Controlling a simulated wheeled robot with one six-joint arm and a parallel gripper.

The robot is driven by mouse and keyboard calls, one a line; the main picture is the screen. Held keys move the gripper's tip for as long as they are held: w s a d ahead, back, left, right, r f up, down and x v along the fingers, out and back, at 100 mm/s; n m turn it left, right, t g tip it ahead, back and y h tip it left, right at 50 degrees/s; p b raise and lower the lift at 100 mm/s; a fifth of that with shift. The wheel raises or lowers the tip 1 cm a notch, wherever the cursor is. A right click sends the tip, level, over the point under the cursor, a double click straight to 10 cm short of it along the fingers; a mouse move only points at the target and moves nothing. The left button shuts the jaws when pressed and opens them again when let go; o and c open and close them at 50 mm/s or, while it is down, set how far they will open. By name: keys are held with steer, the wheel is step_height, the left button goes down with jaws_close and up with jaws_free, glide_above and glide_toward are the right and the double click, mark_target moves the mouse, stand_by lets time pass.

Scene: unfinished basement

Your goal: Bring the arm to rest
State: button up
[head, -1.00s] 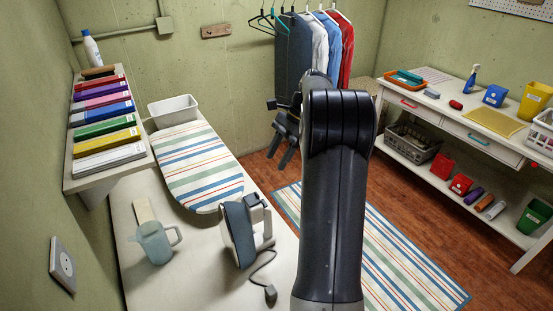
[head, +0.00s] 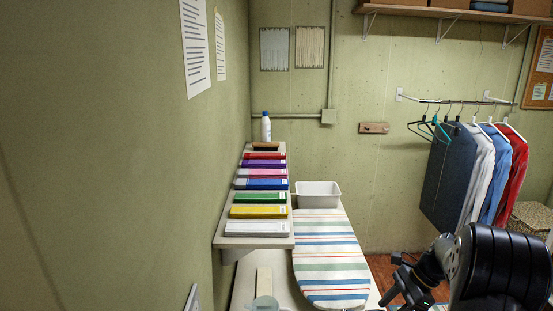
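My arm stands at the lower right of the head view, with its large dark joint nearest the camera and cut off by the bottom edge. My gripper (head: 392,292) shows to the left of that joint, small and dark, in front of the strip of red-brown floor. Its fingertips are near the bottom edge and too small to tell open from shut. I see nothing clearly held in it.
A striped ironing board (head: 330,262) lies left of my gripper, with a white bin (head: 318,195) behind it. A shelf (head: 236,242) carries colored binders and a bottle (head: 266,127). Hanging shirts (head: 480,175) are behind my arm.

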steer(key=shift+d+r, duration=0.1)
steer(key=shift+r, duration=0.05)
stand_by(0.3)
steer(key=b+v, duration=0.2)
steer(key=v, duration=0.9)
steer(key=p+x, duration=0.2)
steer(key=x, duration=0.8)
steer(key=shift+a, duration=0.2)
steer(key=shift+a+f, duration=0.25)
steer(key=shift+f, duration=0.2)
steer(key=h+b, duration=0.1)
steer(key=a+r+h+b, duration=0.1)
steer(key=h, duration=0.1)
steer(key=h+b, duration=0.1)
steer(key=h, duration=0.1)
steer(key=shift+a+r, duration=0.3)
steer(key=shift+a, duration=0.1)
steer(key=h+b, duration=0.1)
steer(key=a+h+b, duration=0.1)
steer(key=h, duration=0.1)
steer(key=shift+a+r, duration=0.3)
steer(key=shift+r, duration=0.05)
steer(key=a+h+b, duration=0.1)
steer(key=h, duration=0.1)
steer(key=shift+a+r+h, duration=0.15)
steer(key=shift+a+h, duration=0.05)
steer(key=shift+h, duration=0.1)
steer(key=b+v, duration=0.1)
steer(key=v, duration=1)
steer(key=shift+s, duration=0.15)
